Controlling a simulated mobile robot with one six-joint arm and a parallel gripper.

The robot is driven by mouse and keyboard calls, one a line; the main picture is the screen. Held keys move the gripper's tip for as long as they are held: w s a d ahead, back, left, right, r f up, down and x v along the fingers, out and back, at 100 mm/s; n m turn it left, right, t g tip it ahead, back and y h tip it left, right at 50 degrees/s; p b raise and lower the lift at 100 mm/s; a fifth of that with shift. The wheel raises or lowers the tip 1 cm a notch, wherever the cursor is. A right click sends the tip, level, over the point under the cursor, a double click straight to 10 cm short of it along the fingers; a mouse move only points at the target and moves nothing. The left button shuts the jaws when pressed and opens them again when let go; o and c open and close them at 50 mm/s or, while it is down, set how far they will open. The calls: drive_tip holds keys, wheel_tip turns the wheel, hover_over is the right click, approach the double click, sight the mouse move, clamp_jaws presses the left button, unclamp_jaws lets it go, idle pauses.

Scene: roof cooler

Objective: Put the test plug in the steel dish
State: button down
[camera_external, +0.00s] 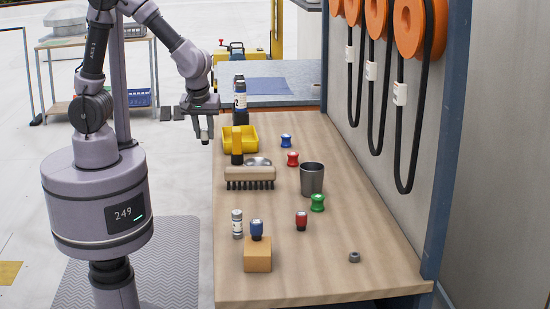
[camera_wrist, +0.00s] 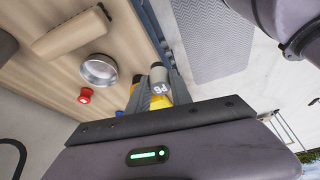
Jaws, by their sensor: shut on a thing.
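My gripper (camera_external: 204,128) is shut on a small grey piece, which I take to be the test plug (camera_external: 205,137). It hangs below the jaws, beyond the table's left edge and left of the yellow bin. The steel dish (camera_external: 258,162) is a shallow round dish on the table, partly hidden behind the brush. The dish also shows whole in the wrist view (camera_wrist: 99,70), left of the held piece, and looks empty.
A yellow bin (camera_external: 240,139) with an orange-and-black tool (camera_external: 237,146) before it stands behind the dish. The wooden brush (camera_external: 250,174) lies in front. A steel cup (camera_external: 312,180) and red (camera_external: 292,159), blue (camera_external: 286,141) and green (camera_external: 317,203) knobs stand to the right.

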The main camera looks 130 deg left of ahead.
sight(204, 138)
wheel_tip(204, 138, down, 5)
drive_tip(key=shift+r, duration=0.2)
drive_tip(key=w+a, duration=0.3)
drive_tip(key=a, duration=0.1)
drive_tip(key=w+a+f, duration=0.1)
drive_tip(key=w+a, duration=0.2)
drive_tip(key=a, duration=0.1)
drive_tip(key=w+a+b, duration=0.1)
drive_tip(key=w+a, duration=0.2)
drive_tip(key=shift+w+a+f, duration=0.55)
drive_tip(key=shift+w+a, duration=0.05)
drive_tip(key=shift+a, duration=0.05)
wheel_tip(204, 138, down, 3)
drive_tip(key=shift+f+b, duration=0.2)
drive_tip(key=shift+b, duration=0.75)
drive_tip(key=shift+r, duration=0.15)
drive_tip(key=c, duration=1.5)
unclamp_jaws()
drive_tip(key=shift+f, duration=0.2)
drive_tip(key=shift+c, duration=0.2)
drive_tip(key=shift+o, duration=0.5)
drive_tip(key=shift+r, duration=0.1)
